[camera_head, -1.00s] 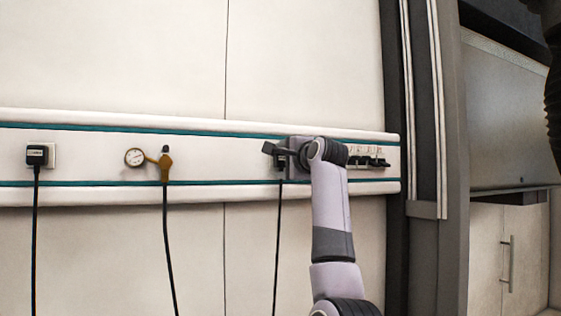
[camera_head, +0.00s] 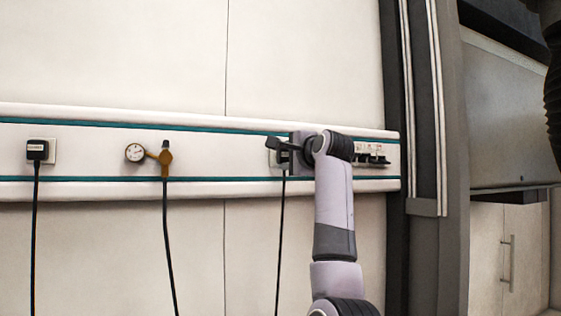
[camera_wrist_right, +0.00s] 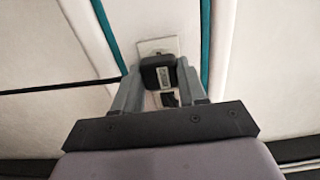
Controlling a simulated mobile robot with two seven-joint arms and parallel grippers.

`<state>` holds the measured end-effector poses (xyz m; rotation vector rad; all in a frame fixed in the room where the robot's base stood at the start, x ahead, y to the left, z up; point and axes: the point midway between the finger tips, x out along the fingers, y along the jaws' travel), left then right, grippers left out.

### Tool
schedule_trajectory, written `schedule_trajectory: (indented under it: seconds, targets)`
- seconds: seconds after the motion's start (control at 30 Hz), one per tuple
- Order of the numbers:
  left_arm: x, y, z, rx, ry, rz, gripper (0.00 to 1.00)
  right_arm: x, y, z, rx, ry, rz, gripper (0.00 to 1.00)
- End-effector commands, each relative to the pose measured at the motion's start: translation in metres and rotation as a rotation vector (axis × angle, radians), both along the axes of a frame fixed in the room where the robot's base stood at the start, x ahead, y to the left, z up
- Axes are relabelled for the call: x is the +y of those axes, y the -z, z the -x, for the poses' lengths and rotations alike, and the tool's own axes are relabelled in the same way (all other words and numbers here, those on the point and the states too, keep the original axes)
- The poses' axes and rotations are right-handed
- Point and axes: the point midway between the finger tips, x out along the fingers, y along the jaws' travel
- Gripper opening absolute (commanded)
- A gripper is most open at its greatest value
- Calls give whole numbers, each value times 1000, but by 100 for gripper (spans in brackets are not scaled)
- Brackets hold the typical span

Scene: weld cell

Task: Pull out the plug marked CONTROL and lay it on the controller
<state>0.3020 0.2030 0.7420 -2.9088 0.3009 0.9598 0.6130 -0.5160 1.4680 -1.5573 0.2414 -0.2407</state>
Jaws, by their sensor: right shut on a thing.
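My right gripper (camera_head: 285,148) is at the wall rail, at the right end of its run. In the right wrist view, its two fingers are shut on a black plug (camera_wrist_right: 158,72) with a pale label too small to read. A pale socket plate (camera_wrist_right: 154,46) shows behind the plug; it also shows left of the gripper in the head view (camera_head: 271,158). The plug looks a little off the plate, but how far is hard to tell. Its black cable (camera_head: 281,230) hangs down the wall. I see no thing I can identify as the controller. My left gripper is not in view.
Another black plug (camera_head: 37,150) sits in a socket at far left. Several small dark fittings (camera_head: 372,159) lie right of my arm. A grey cabinet (camera_head: 510,255) stands beyond the dark post.

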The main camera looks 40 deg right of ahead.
Motion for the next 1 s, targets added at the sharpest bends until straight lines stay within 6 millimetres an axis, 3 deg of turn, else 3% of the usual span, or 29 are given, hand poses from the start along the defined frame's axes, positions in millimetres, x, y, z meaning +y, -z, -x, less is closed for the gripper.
schedule_trajectory:
  seconds: [1.0]
  targets:
    - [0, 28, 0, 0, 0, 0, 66, 13, 0, 38, -2, -1, 1, 0]
